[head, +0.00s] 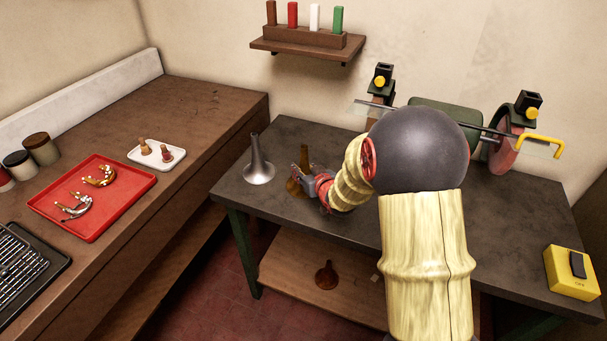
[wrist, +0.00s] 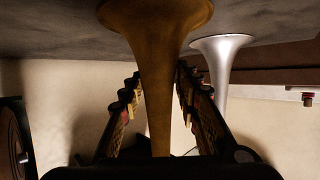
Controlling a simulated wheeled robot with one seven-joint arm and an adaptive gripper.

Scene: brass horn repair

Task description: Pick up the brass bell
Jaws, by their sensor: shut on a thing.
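The brass bell (head: 293,187) stands on the dark bench top, flared end down, partly hidden by my gripper (head: 304,178) in the head view. In the wrist view, which is upside down, the brass bell (wrist: 155,50) fills the middle, with its flare at the top and its narrow stem running down. The fingers of my gripper (wrist: 157,90) lie on both sides of the stem, shut on it. I cannot tell whether the flare touches the bench.
A silver bell (head: 258,165) stands close by on the left; it also shows in the wrist view (wrist: 220,60). A brown bell-shaped piece (head: 326,276) sits on the lower shelf. A red tray (head: 110,175) is on the left counter, a yellow switch box (head: 572,272) at the bench's right.

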